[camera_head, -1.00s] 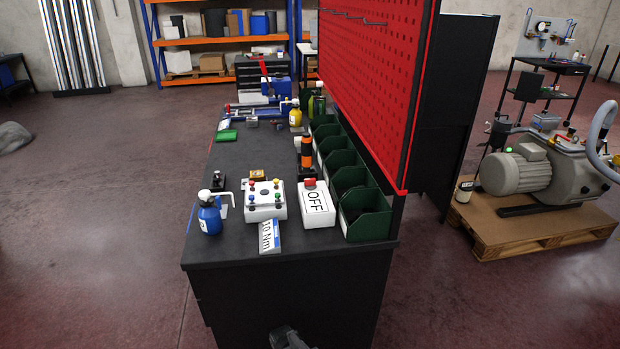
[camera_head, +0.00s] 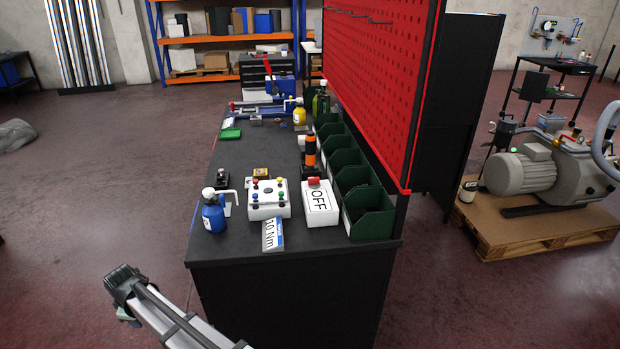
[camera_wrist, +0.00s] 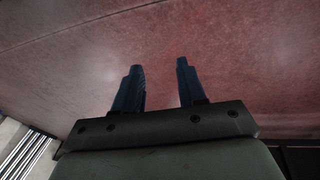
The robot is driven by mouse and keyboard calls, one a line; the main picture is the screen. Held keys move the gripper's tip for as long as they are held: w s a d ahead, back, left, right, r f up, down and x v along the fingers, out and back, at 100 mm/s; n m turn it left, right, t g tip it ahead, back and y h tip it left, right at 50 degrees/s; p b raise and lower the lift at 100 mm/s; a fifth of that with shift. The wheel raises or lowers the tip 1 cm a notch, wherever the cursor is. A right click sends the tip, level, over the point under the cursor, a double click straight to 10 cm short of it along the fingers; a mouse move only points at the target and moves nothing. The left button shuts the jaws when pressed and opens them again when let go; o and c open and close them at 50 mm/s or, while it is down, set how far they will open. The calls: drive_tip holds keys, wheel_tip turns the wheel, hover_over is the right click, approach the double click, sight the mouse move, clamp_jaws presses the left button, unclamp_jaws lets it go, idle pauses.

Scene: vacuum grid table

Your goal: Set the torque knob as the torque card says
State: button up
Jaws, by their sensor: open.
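The torque card (camera_head: 273,235) is a small tilted white and blue card reading "10 Nm", at the bench's near edge. Behind it stands a white control box (camera_head: 269,210) with several coloured knobs or buttons on top. A small black device (camera_head: 222,178) sits behind and left of that box. The torque knob cannot be told apart at this size. My gripper (camera_wrist: 160,78) shows in the wrist view with two dark blue fingers apart and nothing between them, over the reddish floor. In the head view my arm is at the lower left, off the bench; its fingers are not clear there.
The dark bench (camera_head: 240,245) also bears a blue spray bottle (camera_head: 213,215) at the left edge, a white "OFF" box (camera_head: 320,205), an orange and black beacon (camera_head: 310,155) and green bins (camera_head: 368,213) along the right. A red pegboard (camera_head: 375,85) rises behind the bins.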

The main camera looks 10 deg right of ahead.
drive_tip(key=w+a+r+n, duration=0.1)
drive_tip(key=w+a+r, duration=0.1)
drive_tip(key=a+r, duration=0.4)
drive_tip(key=w+d+r+t+y, duration=0.1)
drive_tip(key=w+d+r, duration=0.5)
drive_tip(key=w+r, duration=0.45)
drive_tip(key=w+d+r, duration=0.6)
drive_tip(key=d+r, duration=0.1)
drive_tip(key=d, duration=0.3)
wheel_tip(320, 180, up, 16)
drive_tip(key=g+h, duration=0.3)
hover_over(314, 181)
drive_tip(key=f, duration=1.3)
drive_tip(key=shift+w+d+f, duration=0.1)
drive_tip(key=shift+w+f, duration=0.05)
drive_tip(key=shift+w, duration=0.2)
